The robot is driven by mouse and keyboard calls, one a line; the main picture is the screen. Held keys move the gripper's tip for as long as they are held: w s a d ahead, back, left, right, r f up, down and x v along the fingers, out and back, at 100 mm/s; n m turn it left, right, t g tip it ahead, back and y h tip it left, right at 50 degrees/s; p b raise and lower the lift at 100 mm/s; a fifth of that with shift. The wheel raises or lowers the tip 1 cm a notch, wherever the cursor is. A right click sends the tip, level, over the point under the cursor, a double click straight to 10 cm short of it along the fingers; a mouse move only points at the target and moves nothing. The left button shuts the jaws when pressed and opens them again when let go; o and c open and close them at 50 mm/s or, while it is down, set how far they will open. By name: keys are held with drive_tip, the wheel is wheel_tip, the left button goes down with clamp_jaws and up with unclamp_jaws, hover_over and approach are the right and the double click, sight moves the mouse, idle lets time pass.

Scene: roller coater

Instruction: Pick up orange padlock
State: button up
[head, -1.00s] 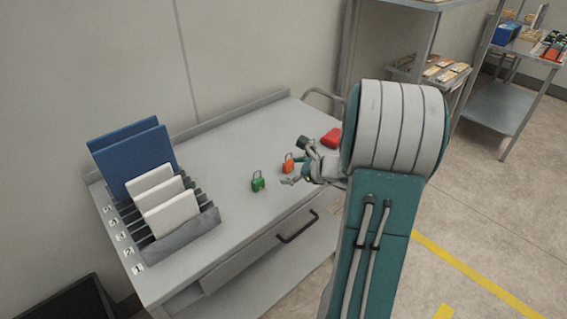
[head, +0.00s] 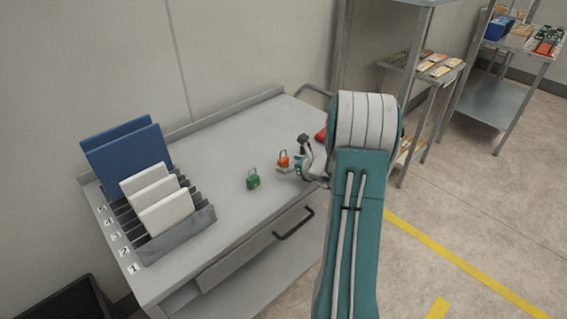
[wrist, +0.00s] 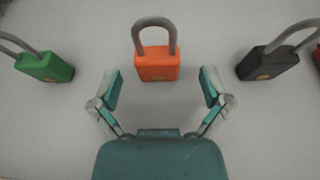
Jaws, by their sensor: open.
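The orange padlock (head: 283,161) stands on the grey tabletop, left of my gripper (head: 292,166) in the head view. In the wrist view the orange padlock (wrist: 157,65) is at the top centre, with its grey shackle up. My gripper (wrist: 160,88) is open and empty there. Its two fingers are spread just short of the padlock, one on each side of its line, and I see no contact.
A green padlock (wrist: 45,67) is to the left and a black padlock (wrist: 268,64) to the right in the wrist view. A red object (head: 321,134) lies behind my arm. A slotted rack (head: 178,232) with white and blue panels stands at the table's left.

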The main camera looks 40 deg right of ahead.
sight(285, 159)
drive_tip(key=shift+x, duration=1.2)
drive_tip(key=shift+a, duration=0.1)
drive_tip(key=c, duration=1.3)
drive_tip(key=shift+r, duration=0.6)
drive_tip(key=r, duration=0.3)
drive_tip(key=shift+s, duration=0.35)
drive_tip(key=r+v, duration=0.1)
drive_tip(key=v, duration=0.4)
drive_tip(key=a+r+v, duration=0.1)
drive_tip(key=v, duration=0.4)
drive_tip(key=w+r+v, duration=0.1)
drive_tip(key=v, duration=0.4)
drive_tip(key=shift+s+a+r, duration=0.1)
drive_tip(key=shift+s, duration=0.2)
